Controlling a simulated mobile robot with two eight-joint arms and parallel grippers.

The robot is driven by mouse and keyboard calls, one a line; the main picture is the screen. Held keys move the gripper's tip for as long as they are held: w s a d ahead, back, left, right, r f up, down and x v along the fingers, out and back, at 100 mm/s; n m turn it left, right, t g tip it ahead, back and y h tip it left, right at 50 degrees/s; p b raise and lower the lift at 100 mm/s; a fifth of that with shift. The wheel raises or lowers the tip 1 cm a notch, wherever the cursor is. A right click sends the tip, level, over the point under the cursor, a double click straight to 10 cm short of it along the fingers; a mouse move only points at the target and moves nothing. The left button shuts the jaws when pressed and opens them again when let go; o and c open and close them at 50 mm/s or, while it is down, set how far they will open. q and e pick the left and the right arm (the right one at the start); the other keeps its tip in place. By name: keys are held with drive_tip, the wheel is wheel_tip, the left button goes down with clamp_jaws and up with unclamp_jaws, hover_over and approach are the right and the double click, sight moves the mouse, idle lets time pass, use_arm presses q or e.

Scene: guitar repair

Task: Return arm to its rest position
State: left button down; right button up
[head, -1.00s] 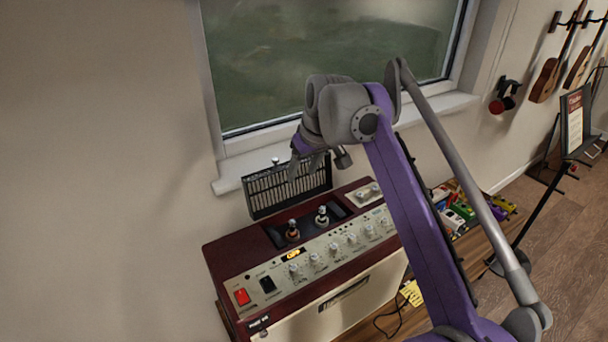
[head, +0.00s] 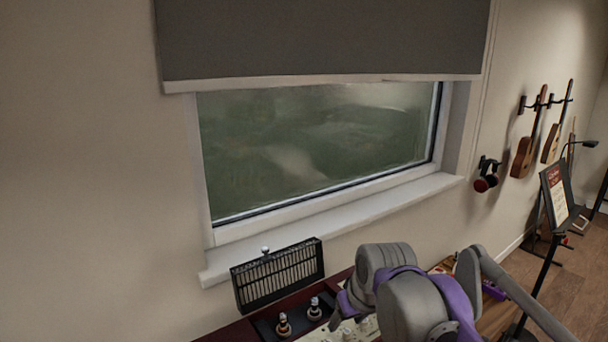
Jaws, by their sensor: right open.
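My right arm, purple and grey, comes in from the lower right of the head view. Its wrist and my right gripper (head: 347,306) are at the bottom centre, in front of the amplifier's top. The gripper is open and I see nothing in it; its fingertips are partly hidden. The dark red amplifier (head: 235,332) shows only its top edge, with two tubes, the left tube (head: 283,325) and the right tube (head: 314,309), upright to the left of the gripper. My left gripper is not in view.
A black slotted grille panel (head: 278,275) stands upright behind the amplifier, below the window sill (head: 340,225). A grey blind (head: 320,40) covers the window's top. A music stand (head: 556,195), headphones (head: 485,177) and hung guitars are at the right.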

drive_tip(key=s+d+f+m, duration=0.1)
drive_tip(key=s+d+f, duration=0.2)
drive_tip(key=s+f, duration=0.3)
drive_tip(key=s+d+f+m+h, duration=0.1)
drive_tip(key=s+d+f, duration=0.2)
drive_tip(key=s+f, duration=0.3)
drive_tip(key=s+d+f+m+t, duration=0.1)
drive_tip(key=s+d+f, duration=0.2)
drive_tip(key=s+f, duration=0.4)
drive_tip(key=shift+s+m, duration=0.4)
drive_tip(key=shift+s, duration=0.75)
